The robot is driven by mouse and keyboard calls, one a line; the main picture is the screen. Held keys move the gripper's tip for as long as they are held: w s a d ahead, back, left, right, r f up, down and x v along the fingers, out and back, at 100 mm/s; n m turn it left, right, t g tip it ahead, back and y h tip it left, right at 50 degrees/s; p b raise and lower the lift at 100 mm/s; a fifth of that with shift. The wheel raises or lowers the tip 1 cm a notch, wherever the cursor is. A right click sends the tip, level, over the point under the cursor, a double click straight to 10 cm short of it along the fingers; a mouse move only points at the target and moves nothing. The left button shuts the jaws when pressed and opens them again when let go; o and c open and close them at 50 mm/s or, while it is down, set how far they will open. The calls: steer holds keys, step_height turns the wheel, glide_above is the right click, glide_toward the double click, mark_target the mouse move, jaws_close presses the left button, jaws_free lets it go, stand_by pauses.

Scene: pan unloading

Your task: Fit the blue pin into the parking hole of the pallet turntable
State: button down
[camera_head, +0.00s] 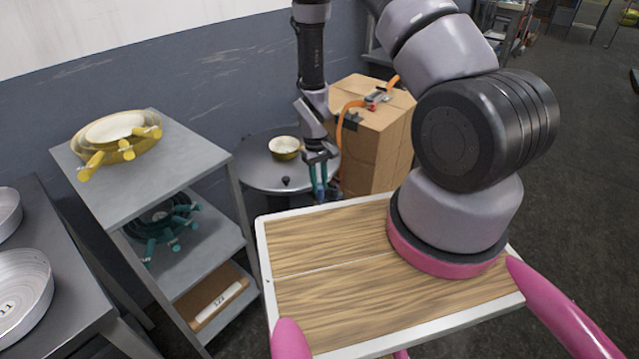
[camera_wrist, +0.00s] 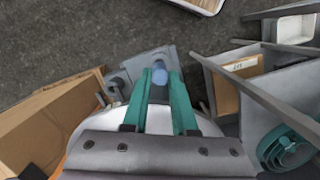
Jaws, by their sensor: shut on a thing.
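The pallet turntable is a round grey disc (camera_head: 262,178) by the wall in the head view, with a cream and yellow pan (camera_head: 284,148) and a small black knob (camera_head: 286,181) on it. My gripper (camera_head: 319,190) is at the disc's right front edge, pointing down. Its teal fingers are shut on the blue pin (camera_wrist: 160,76), whose rounded end shows between the fingertips in the wrist view. A grey plate (camera_wrist: 140,68) lies below or beyond the fingertips there. The parking hole cannot be made out, and whether the pin touches anything cannot be told.
A grey shelf rack (camera_head: 185,170) with yellow and green pans stands left. A wood-topped tray (camera_head: 330,290) is in front. Bare dark floor (camera_wrist: 60,50) shows in the wrist view.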

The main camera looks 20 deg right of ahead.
steer(key=shift+f, duration=1.75)
stand_by(0.8)
steer(key=c, duration=0.6)
jaws_free()
steer(key=r, duration=0.3)
steer(key=w+r, duration=0.1)
steer(key=r, duration=0.6)
steer(key=shift+w+a+r, duration=0.15)
steer(key=shift+w+r, duration=0.1)
steer(key=shift+r, duration=0.1)
